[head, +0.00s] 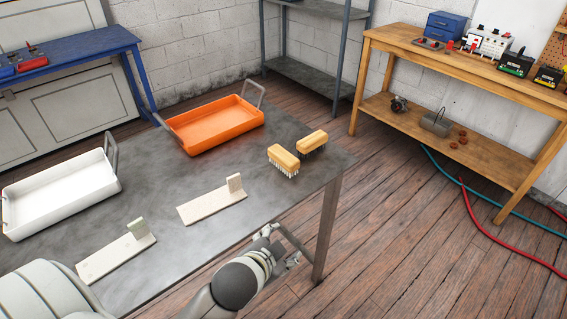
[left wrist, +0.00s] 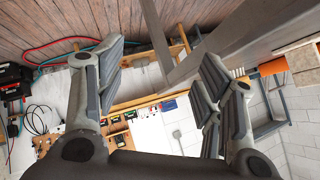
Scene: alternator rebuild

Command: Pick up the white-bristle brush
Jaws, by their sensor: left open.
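The white-bristle brush (head: 283,161) has a yellow wooden back and white bristles. It rests bristles down near the right end of the grey table (head: 216,170). A second brush (head: 312,141) with a similar back and dark bristles sits just behind it to the right. My left gripper (head: 284,247) is off the table's near right edge, by the table leg, well in front of the brush and apart from it. In the left wrist view my left gripper (left wrist: 160,78) is open with nothing between its fingers. My right gripper is not in view.
An orange tray (head: 222,138) and a white tray (head: 62,205) stand on the table. Two pale boards with upright blocks (head: 212,204) (head: 117,257) lie nearer the front edge. A wooden workbench (head: 460,62) stands at the back right; red and teal hoses cross the floor.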

